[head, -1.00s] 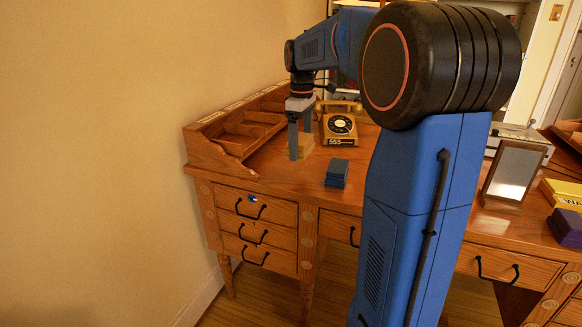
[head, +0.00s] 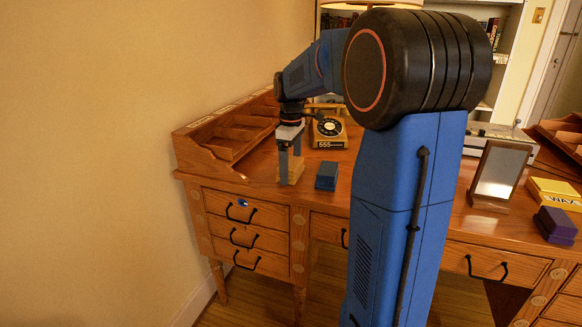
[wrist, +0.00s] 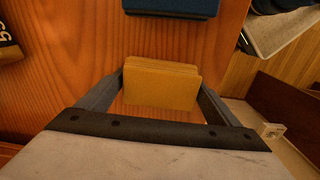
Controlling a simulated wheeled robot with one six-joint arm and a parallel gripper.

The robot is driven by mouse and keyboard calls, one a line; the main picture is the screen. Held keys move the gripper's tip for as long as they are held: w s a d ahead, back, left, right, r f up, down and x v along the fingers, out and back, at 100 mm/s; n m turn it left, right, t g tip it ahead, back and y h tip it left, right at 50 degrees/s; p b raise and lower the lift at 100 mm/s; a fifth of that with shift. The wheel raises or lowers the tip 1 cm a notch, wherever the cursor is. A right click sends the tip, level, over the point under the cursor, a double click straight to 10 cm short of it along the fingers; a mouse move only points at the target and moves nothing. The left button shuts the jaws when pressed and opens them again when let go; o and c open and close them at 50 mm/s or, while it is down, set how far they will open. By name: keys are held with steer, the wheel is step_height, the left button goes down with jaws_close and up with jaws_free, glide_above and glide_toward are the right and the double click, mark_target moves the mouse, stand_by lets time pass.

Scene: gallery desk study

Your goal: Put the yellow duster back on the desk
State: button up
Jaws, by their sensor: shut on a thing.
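The yellow duster (head: 291,171) is a folded, flat-sided yellow stack between the two fingers of my gripper (head: 290,168). In the wrist view the duster (wrist: 161,86) sits squarely between the fingertips (wrist: 160,92), with a finger against each side. My gripper points down and is shut on it. The duster is at or just above the top of the wooden desk (head: 262,168), near its front left edge; I cannot tell whether it touches the wood.
A dark blue block (head: 327,176) lies just right of the duster, with a small gap. A wooden pigeonhole tray (head: 225,140) lines the left side. A framed mirror (head: 500,172) and a yellow wax box (head: 553,192) are at the right.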

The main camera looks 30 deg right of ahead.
mark_target(291, 162)
steer(key=o, duration=0.9)
steer(key=shift+f, duration=0.1)
step_height(291, 162, up, 12)
steer(key=s+a+m+t, duration=0.1)
steer(key=s+a+m, duration=0.1)
steer(key=s+a, duration=0.5)
steer(key=s+a+f+m+t, duration=0.2)
steer(key=s+a+f, duration=0.2)
steer(key=s+f, duration=0.4)
steer(key=s+a+f+m+t, duration=0.1)
steer(key=s+a+f+m, duration=0.2)
steer(key=s+f, duration=0.5)
steer(key=s+a, duration=0.1)
steer(key=s, duration=0.6)
steer(key=shift+a+f+m+t, duration=0.2)
steer(key=shift+a+m+t, duration=0.1)
steer(key=shift+a+t, duration=0.1)
steer(key=shift+s, duration=0.1)
